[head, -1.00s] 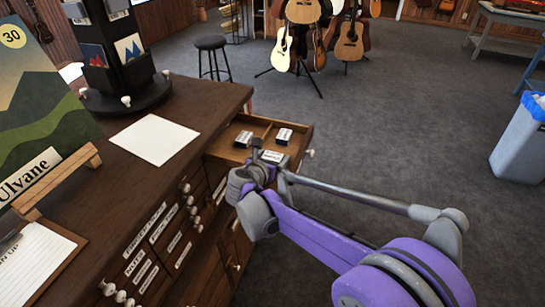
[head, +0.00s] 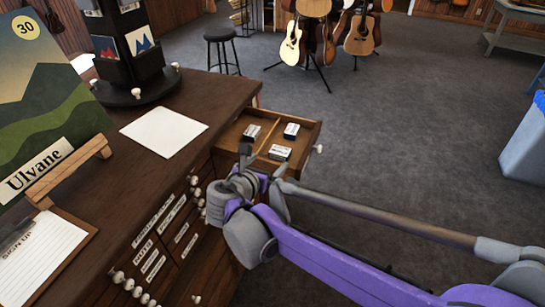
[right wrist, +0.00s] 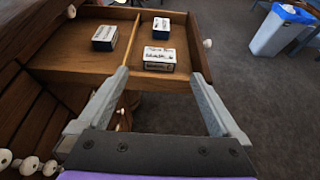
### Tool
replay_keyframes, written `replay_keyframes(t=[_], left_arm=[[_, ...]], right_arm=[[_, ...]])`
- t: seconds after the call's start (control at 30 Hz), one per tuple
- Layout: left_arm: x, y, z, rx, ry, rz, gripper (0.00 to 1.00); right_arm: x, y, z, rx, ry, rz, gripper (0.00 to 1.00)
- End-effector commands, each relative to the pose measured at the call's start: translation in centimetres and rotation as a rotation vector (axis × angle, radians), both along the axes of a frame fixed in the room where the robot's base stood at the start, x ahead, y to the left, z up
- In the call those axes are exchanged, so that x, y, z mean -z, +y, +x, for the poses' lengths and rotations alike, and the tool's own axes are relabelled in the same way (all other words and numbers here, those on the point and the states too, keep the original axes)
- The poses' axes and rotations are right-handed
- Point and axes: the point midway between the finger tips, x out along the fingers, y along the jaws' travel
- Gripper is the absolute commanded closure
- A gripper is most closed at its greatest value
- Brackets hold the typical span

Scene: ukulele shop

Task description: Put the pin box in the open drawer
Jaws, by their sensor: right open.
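The open drawer (head: 233,138) juts from the wooden cabinet and has a divider inside. Three small boxes with white label tops lie in it. One box (head: 252,132) is left of the divider; a back box (head: 291,131) and a front box (head: 280,152) are right of it. I cannot read which is the pin box. The right wrist view shows the front box (right wrist: 159,58) resting inside the drawer near its front wall, clear of my fingers. My right gripper (head: 264,168) is open and empty at the drawer's near side; its spread fingers show in the right wrist view (right wrist: 162,85). My left gripper is out of view.
The cabinet top holds a white sheet (head: 164,132), a dark rotating card rack (head: 135,88), an Ulvane picture on a stand (head: 70,175) and a sign-up clipboard (head: 40,262). Knobbed, labelled drawers are below. Open floor lies to the right, with a bin (head: 525,140).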

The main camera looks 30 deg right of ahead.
Motion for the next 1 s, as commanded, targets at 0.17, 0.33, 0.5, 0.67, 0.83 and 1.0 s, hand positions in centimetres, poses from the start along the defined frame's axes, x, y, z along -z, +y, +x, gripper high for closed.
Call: replay_keyframes(t=[0.17, 0.33, 0.5, 0.67, 0.83, 1.0], left_arm=[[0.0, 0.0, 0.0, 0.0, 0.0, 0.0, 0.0], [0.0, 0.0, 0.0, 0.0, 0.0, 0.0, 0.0], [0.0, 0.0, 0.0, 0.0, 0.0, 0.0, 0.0], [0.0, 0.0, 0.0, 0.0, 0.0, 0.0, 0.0], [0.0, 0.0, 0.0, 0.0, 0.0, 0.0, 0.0], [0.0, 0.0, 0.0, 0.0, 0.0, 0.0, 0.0]], right_arm=[[-0.3, 0.6, -0.5, 0.0, -0.001, 0.001, 0.0], [1.0, 0.0, -2.6, 0.072, -0.059, 0.149, 0.0], [5.9, -0.4, -10.0, 0.406, -0.283, 0.685, 0.0], [10.8, 2.0, -17.4, 0.909, -0.542, 1.236, 0.0], [13.7, 5.3, -22.2, 1.401, -0.73, 1.606, 0.0], [14.7, 7.0, -23.8, 1.65, -0.803, 1.742, 0.0]])
